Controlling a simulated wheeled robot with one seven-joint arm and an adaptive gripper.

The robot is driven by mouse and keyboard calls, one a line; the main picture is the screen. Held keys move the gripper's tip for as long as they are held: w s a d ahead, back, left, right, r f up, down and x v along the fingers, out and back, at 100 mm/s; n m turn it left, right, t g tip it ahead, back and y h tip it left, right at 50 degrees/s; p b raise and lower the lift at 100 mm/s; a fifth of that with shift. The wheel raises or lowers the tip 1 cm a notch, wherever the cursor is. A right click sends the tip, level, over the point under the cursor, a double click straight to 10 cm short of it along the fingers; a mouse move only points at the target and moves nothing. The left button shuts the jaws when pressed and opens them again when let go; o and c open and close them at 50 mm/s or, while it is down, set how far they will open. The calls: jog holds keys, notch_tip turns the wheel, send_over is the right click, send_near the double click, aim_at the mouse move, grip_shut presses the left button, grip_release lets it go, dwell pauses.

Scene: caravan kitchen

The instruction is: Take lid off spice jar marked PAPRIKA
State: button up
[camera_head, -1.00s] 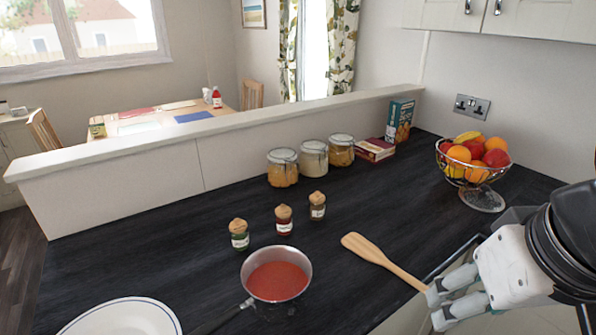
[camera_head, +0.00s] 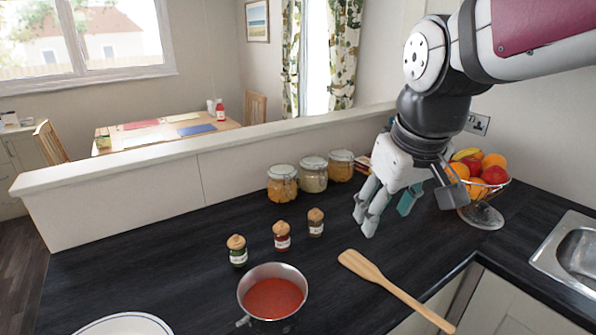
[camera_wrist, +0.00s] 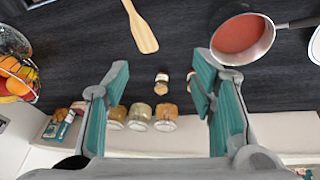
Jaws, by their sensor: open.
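Three small spice jars with cork-like lids stand in a row on the dark worktop: a green one (camera_head: 237,252), a red one (camera_head: 282,238) and a brown one (camera_head: 315,223). Their labels are too small to read. All three lids are on. My gripper (camera_head: 386,215) is open and empty above the worktop, to the right of the brown jar. In the wrist view, the brown jar (camera_wrist: 162,84) shows between the open fingers (camera_wrist: 163,78), further off. Another jar (camera_wrist: 190,80) is partly hidden by the right finger. The green jar is not visible there.
A pan of red sauce (camera_head: 272,297) stands in front of the jars, with a wooden spatula (camera_head: 365,266) to its right. Several glass storage jars (camera_head: 313,174) line the low wall. A fruit basket (camera_head: 485,190) is behind my arm. A sink (camera_head: 575,255) is at right.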

jog(key=w+a+f+n+y+p, duration=0.1)
jog(key=w+a+f+n, duration=0.15)
jog(key=w+a, duration=0.55)
jog(key=n+y+p, duration=0.1)
jog(key=n+y, duration=0.1)
jog(key=n, duration=0.1)
send_near(282, 222)
jog(key=shift+m+g, duration=0.25)
jog(key=shift+g, duration=0.25)
jog(key=shift+w+p+x, duration=0.2)
jog(key=shift+p+x, duration=0.2)
jog(key=shift+x, duration=1.8)
jog(key=shift+w+p+x, duration=0.15)
jog(key=shift+p+x, duration=0.25)
jog(key=shift+x, duration=1.8)
jog(key=shift+r, duration=0.15)
jog(key=c, duration=1)
